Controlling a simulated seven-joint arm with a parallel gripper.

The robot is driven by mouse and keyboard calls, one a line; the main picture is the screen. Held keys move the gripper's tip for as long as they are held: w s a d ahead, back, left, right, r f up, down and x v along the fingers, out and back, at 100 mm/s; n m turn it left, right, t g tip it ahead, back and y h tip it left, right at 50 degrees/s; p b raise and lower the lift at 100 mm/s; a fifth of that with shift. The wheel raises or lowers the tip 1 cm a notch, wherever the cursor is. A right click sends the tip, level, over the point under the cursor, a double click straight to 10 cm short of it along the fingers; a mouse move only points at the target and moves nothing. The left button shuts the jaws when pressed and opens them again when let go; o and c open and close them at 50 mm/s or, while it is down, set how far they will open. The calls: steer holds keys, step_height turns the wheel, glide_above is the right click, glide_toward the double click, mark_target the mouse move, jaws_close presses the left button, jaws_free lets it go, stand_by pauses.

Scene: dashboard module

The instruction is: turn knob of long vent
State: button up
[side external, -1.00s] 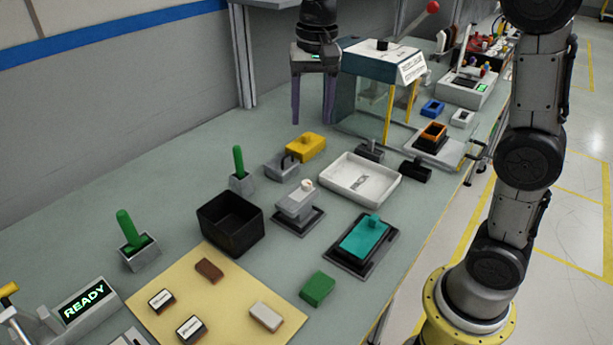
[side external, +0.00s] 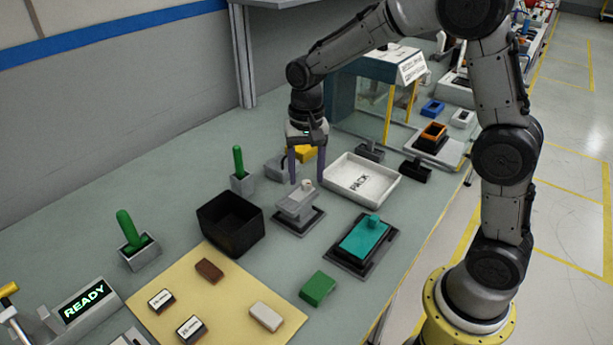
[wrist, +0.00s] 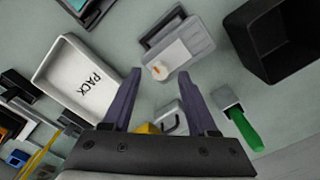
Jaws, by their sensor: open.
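A grey block unit on a dark base (side external: 293,210) stands in the middle of the bench, with a small pale knob (side external: 308,185) on top. In the wrist view the unit (wrist: 180,48) lies ahead of my fingertips, and its whitish knob with an orange mark (wrist: 157,70) shows near the gap between them. I cannot read a label that names it as the long vent. My gripper (side external: 307,180) is open and empty, pointing down with its purple fingers apart, close over the knob's area. The wrist view shows both fingers (wrist: 160,78); contact with the knob cannot be told.
A white PACK tray (side external: 361,181) is right of the unit, and a black bin (side external: 230,226) is left of it. A green-handled lever (side external: 239,162) and a yellow block (side external: 306,153) stand behind. A teal block (side external: 364,238) sits in front right. A glass-walled box (side external: 365,95) stands farther back.

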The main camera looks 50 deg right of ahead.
steer(key=shift+f, duration=0.75)
jaws_close()
